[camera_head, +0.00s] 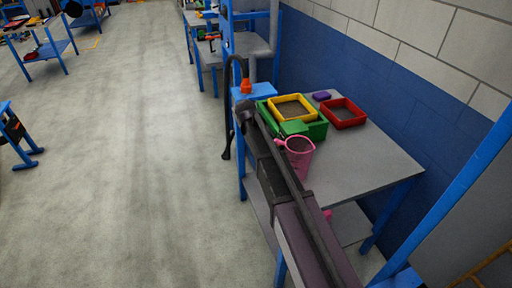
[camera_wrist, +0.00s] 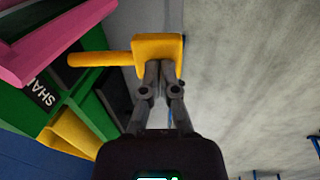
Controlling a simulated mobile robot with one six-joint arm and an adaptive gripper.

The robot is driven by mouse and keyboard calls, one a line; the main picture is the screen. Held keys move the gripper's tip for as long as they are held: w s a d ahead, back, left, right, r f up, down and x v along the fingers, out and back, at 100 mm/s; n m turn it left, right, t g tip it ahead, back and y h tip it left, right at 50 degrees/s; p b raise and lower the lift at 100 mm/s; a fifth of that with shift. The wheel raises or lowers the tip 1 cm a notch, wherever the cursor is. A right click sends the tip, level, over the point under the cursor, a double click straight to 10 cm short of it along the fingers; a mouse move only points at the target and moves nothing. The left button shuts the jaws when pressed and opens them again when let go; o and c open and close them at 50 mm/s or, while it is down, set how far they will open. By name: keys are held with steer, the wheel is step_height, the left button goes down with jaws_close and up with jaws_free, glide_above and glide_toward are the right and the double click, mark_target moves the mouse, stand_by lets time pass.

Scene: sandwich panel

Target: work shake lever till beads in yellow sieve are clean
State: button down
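The yellow sieve (camera_head: 293,108) sits on a green box (camera_head: 318,130) on the grey table; its beads are too small to judge. In the wrist view, the green box (camera_wrist: 92,112) bears a partly cut-off label reading "SHA", and a yellow edge (camera_wrist: 70,135) shows at lower left. The orange shake lever (camera_wrist: 100,59) is a rod ending in a block-shaped handle (camera_wrist: 158,43). My gripper (camera_wrist: 160,70) has its fingers together, with the tips inside the handle's open side. I see nothing pinched between them. In the head view the orange handle (camera_head: 246,86) shows at the arm's far end.
A red sieve (camera_head: 343,114) and a purple block (camera_head: 321,96) lie behind and right of the green box. A pink jug (camera_head: 299,157) stands close beside my arm. A blue bin (camera_head: 264,91) is at the table's far end. The table's right front is clear.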

steer(key=shift+r+p, duration=0.3)
steer(key=shift+r, duration=0.3)
steer(key=w+d+p+v, duration=0.1)
steer(key=p+v, duration=1.2)
steer(key=p, duration=0.1)
steer(key=shift+s+d+r, duration=0.2)
steer(key=shift+s+r, duration=0.1)
steer(key=shift+r, duration=0.15)
stand_by(0.4)
steer(key=shift+d+r, duration=0.1)
stand_by(0.9)
steer(key=shift+d+r+g+y+p, duration=0.45)
steer(key=shift+d+y+p, duration=0.3)
steer(key=shift+y, duration=0.35)
steer(key=shift+f, duration=0.25)
step_height(320, 180, down, 14)
steer(key=b, duration=1.4)
steer(key=shift+w+r, duration=0.1)
steer(key=shift+r, duration=0.1)
